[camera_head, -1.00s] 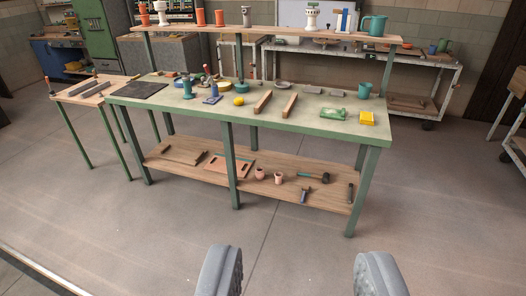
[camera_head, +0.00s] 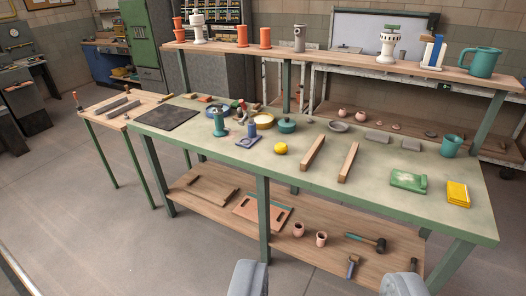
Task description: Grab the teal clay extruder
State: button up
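A slim upright teal piece (camera_head: 219,124) with a wider foot stands on the green workbench (camera_head: 360,205), left of its middle; it looks most like the clay extruder, though it is too small to be sure. A blue upright piece on a flat base (camera_head: 252,135) stands just right of it. My gripper (camera_head: 325,281) shows as two grey fingers at the bottom edge, wide apart and empty. It is in front of the bench, well short of the teal piece.
A lidded teal pot (camera_head: 286,126), yellow ball (camera_head: 281,148), wooden bars (camera_head: 313,152) and teal mug (camera_head: 452,146) stand on the bench. The raised shelf (camera_head: 345,65) runs behind; the lower shelf (camera_head: 215,209) holds tools and cups. Floor is clear at front left.

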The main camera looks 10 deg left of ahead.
aim_at(221, 130)
jog(key=u, duration=0.2)
jog(key=i, duration=1.45)
jog(key=u, duration=0.55)
jog(key=i, duration=1.45)
jog(key=u, duration=0.3)
